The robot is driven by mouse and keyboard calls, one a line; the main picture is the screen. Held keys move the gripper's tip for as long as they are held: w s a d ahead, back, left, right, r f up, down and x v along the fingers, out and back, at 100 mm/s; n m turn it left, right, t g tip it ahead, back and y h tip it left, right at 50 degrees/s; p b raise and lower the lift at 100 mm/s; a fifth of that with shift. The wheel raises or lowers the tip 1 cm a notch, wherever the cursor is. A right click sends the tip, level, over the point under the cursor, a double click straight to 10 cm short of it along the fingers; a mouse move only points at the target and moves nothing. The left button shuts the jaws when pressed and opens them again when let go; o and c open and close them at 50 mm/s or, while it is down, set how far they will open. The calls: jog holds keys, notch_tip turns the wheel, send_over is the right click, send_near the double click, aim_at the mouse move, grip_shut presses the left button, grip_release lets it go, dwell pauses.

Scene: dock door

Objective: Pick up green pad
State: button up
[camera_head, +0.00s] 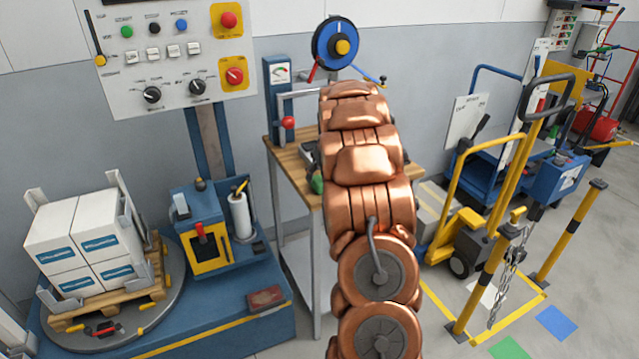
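A flat green pad (510,348) lies on the concrete floor at the bottom right, cut off by the lower picture edge. A flat blue pad (556,322) lies to its upper right, and a pale flat pad (487,294) lies farther up inside the yellow floor marking. My copper-coloured arm stands in the middle of the picture, left of the green pad and apart from it. My gripper's fingers do not show, so whether they are open or shut is hidden.
Yellow posts (566,234) with a hanging chain (505,280) stand just beyond the pads. A yellow pallet truck (466,225) is behind them. A wooden-topped bench (285,150) is partly hidden by my arm. A blue platform (262,325) holds a turntable with boxes (85,240).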

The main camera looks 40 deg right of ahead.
aim_at(320, 179)
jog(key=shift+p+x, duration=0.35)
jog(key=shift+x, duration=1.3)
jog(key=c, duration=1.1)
